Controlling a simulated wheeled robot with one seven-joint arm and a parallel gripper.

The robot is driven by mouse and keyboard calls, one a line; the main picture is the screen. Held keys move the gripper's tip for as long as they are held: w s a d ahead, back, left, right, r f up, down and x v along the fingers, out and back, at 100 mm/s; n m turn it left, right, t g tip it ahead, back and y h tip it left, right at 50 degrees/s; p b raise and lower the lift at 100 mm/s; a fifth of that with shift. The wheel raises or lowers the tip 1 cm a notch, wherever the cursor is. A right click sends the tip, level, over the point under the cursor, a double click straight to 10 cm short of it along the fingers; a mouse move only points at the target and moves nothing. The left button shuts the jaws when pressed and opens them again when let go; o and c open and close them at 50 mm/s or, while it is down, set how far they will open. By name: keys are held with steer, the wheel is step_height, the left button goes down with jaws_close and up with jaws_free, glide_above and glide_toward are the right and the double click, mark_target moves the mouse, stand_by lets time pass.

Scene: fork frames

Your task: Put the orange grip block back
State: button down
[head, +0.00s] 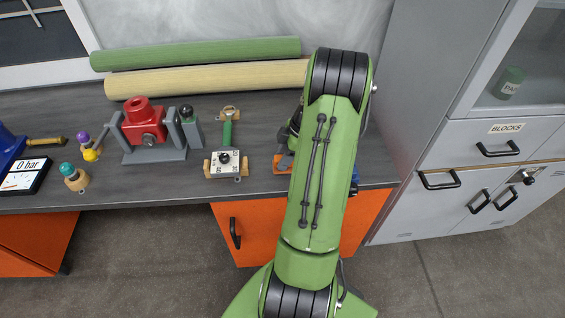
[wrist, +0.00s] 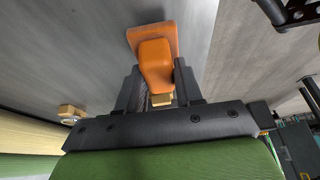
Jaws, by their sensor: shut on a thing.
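The orange grip block (wrist: 155,62) is between the fingers of my gripper (wrist: 158,88) in the wrist view. The gripper is shut on it, and its far end shows as a wider orange part against the grey surface. In the head view an orange patch (head: 283,163) shows at the left edge of my green arm, over the front of the bench. The arm hides most of the gripper there. I cannot tell whether the block touches the bench. A grey drawer front (head: 470,150) with a BLOCKS label (head: 507,128) is at the right.
The grey bench (head: 180,195) carries a red vise-like device (head: 143,122), a green-handled tool with a white plate (head: 226,150), small coloured knobs (head: 75,178) and a gauge display (head: 24,175). Green (head: 200,53) and beige (head: 210,78) rolls lie behind. Floor is clear between bench and cabinet.

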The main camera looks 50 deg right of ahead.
steer(key=shift+f, duration=0.65)
steer(key=shift+f, duration=0.1)
steer(key=c, duration=0.7)
jaws_free()
steer(key=shift+c, duration=0.2)
